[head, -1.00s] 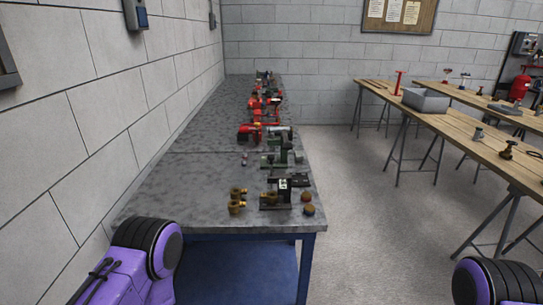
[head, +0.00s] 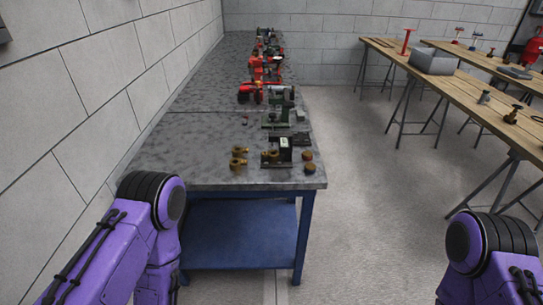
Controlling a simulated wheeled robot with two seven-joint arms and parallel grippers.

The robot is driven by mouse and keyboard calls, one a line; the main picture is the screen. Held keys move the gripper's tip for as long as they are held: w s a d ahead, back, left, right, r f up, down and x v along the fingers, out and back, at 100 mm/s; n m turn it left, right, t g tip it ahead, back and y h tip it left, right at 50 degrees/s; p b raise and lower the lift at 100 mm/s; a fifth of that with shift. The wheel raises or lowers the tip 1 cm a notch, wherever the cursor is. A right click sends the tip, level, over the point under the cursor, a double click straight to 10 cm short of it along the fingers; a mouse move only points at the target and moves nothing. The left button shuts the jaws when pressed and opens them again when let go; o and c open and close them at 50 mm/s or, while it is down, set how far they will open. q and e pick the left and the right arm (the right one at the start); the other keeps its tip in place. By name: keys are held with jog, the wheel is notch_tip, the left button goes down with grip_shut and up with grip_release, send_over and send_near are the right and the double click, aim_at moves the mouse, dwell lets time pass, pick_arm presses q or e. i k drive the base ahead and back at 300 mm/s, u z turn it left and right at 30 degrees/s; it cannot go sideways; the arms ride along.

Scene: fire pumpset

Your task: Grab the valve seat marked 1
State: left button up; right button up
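Several small parts lie on the near end of the grey bench (head: 195,165). Two brass-coloured fittings (head: 238,158) lie at the left of this group. A dark device with a pale label (head: 284,150) stands to their right. Two small round brown pieces (head: 308,161) lie at its right side. No number 1 is readable at this size, so I cannot tell which part is the marked valve seat. My left and right arms show at the lower left and lower right, apart from the bench parts. Both grippers are out of view.
Green and red equipment (head: 262,75) lines the bench farther back. The bench has a blue lower shelf (head: 240,235). Wooden trestle tables (head: 460,90) stand at the right, with a grey box (head: 433,62) on one. Bare floor lies between bench and tables.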

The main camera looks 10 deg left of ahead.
aim_at(273, 155)
jog(key=z, duration=1.15)
jog(key=i, duration=1.75)
jog(key=u, duration=1.55)
